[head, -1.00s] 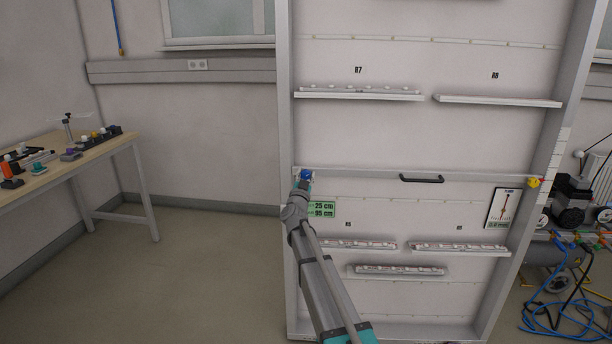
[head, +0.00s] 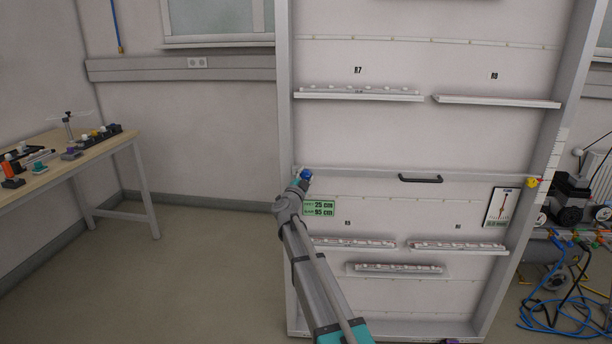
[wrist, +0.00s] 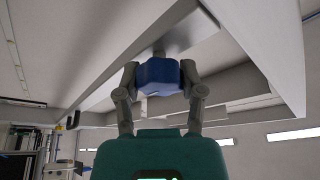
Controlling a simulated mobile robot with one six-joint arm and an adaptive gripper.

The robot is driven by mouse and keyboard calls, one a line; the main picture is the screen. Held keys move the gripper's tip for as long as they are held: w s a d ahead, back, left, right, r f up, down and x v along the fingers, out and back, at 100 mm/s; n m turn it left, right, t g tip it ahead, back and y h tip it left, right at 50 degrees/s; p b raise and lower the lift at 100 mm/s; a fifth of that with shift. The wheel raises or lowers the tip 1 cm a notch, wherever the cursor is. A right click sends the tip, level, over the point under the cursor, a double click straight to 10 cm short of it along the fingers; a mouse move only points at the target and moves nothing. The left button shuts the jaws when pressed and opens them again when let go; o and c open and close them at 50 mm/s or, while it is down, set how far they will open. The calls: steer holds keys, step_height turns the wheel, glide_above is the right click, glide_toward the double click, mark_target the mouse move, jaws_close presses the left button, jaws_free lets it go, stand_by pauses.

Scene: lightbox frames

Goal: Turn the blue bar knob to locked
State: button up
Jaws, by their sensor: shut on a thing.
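The blue bar knob (head: 306,174) sits at the left end of the horizontal rail on the large white panel, next to the left frame post. In the wrist view the blue knob (wrist: 159,76) is between the two grey fingers of my gripper (wrist: 160,82), which touch it on both sides. My gripper (head: 302,180) is shut on the knob, with the arm reaching up to it from below. The knob's markings and its locked position cannot be read; the gripper hides part of it in the head view.
The panel has shelves (head: 358,94) above and below the rail, a black handle (head: 420,178), a yellow knob (head: 532,183) at the right and a green sign (head: 319,208) near my arm. A workbench (head: 75,172) stands left; cables (head: 560,315) lie at right. The floor between bench and panel is clear.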

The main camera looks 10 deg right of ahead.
steer(key=o, duration=1.2)
steer(key=shift+c, duration=0.2)
steer(key=shift+n, duration=0.4)
